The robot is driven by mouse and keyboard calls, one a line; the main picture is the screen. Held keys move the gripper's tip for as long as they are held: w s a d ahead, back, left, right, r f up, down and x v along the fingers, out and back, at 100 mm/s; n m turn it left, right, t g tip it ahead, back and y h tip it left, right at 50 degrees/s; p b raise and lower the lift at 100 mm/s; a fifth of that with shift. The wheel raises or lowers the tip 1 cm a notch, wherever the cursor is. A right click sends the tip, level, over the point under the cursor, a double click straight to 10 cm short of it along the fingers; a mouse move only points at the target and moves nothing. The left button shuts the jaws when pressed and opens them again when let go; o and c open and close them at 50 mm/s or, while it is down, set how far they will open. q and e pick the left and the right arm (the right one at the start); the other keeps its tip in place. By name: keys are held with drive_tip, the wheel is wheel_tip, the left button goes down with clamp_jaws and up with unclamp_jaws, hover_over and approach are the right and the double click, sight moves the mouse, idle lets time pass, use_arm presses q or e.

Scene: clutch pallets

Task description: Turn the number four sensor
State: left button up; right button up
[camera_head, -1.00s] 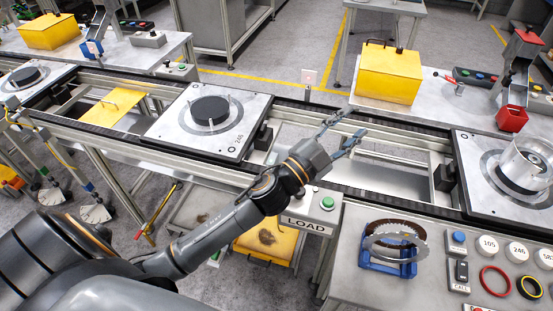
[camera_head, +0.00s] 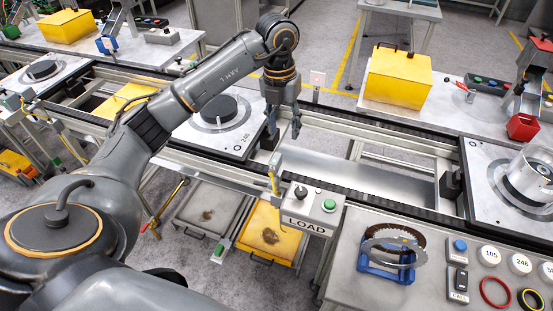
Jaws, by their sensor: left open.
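Similar devices on brackets (camera_head: 38,108) stand at the left along the near rail. No number four is readable on any of them, so I cannot tell which is the number four sensor. My right gripper is not in view.
The pallet (camera_head: 238,142) carries a dark disc. A LOAD button box (camera_head: 312,206) stands just below the device. Another pallet (camera_head: 482,190) lies at the right. A yellow box (camera_head: 398,80) sits on the back table. The conveyor between the pallets is open.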

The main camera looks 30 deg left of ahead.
sight(275, 158)
use_arm(q)
drive_tip(key=shift+n+y, duration=0.3)
drive_tip(key=shift+y, duration=0.1)
drive_tip(key=f+p, duration=0.1)
drive_tip(key=f, duration=0.3)
drive_tip(key=a+f+p, duration=0.1)
drive_tip(key=f, duration=0.3)
drive_tip(key=a+f+p, duration=0.1)
drive_tip(key=f+p, duration=0.1)
drive_tip(key=f, duration=0.1)
drive_tip(key=shift+s+f, duration=0.25)
drive_tip(key=shift+f, duration=0.75)
clamp_jaws()
